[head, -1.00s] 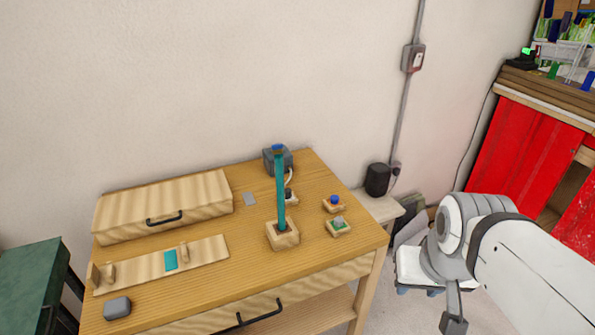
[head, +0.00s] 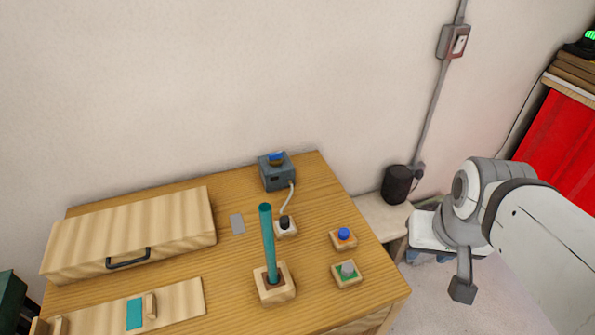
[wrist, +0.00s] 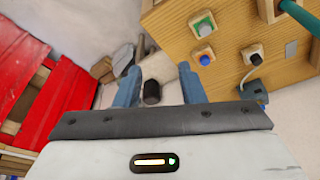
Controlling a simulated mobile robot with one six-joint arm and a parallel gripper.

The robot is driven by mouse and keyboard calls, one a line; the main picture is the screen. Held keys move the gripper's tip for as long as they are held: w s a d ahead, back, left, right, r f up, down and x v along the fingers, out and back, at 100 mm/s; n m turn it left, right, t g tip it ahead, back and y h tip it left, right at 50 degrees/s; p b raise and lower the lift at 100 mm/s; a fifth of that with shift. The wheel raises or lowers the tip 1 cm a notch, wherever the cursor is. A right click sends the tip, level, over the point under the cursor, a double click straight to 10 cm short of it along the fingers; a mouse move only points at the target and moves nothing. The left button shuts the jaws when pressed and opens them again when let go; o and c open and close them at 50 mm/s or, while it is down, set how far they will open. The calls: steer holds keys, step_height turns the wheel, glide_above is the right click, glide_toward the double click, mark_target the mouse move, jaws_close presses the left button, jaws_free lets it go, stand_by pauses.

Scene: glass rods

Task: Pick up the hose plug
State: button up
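The hose plug (head: 285,222) is a small black plug on a small pale block on the wooden table. A white hose (head: 292,197) runs from it to a grey-blue box (head: 276,174) with a blue top. The plug also shows at the right of the wrist view (wrist: 256,58). My gripper (wrist: 158,68) is open and empty, its two blue-grey fingers spread apart. It is clear of the table, well to the side of the plug. In the head view my arm is at the right, away from the table.
A teal rod (head: 268,245) stands upright in a wooden block (head: 275,285) just in front of the plug. Blue (head: 344,234) and grey-green (head: 347,270) button blocks sit to the right. A wooden case (head: 130,235) lies left. A black cylinder (head: 397,184) stands beyond the table.

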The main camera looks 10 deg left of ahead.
steer(key=shift+o, duration=0.4)
steer(key=shift+s+d, duration=0.1)
steer(key=shift+d, duration=0.05)
steer(key=shift+o, duration=0.7)
steer(key=shift+w, duration=0.2)
steer(key=shift+o, duration=0.6)
steer(key=w+a+f+g+b, duration=0.1)
steer(key=w+a, duration=0.4)
steer(key=w, duration=0.3)
steer(key=shift+w+m+b, duration=0.2)
steer(key=shift+m+b, duration=0.1)
steer(key=shift+m, duration=0.1)
steer(key=m+g+b, duration=0.2)
steer(key=b, duration=0.1)
glide_above(284, 219)
steer(key=d, duration=0.1)
step_height(284, 219, down, 14)
steer(key=shift+w, duration=0.15)
steer(key=shift+s+a+f+p, duration=0.15)
steer(key=shift+f+p, duration=0.15)
steer(key=shift+f, duration=1)
steer(key=shift+a+f+p, duration=0.15)
steer(key=shift+f+p, duration=0.15)
steer(key=shift+f, duration=1)
steer(key=shift+s+a+f+p, duration=0.15)
steer(key=shift+f+p, duration=0.15)
steer(key=shift+f, duration=1)
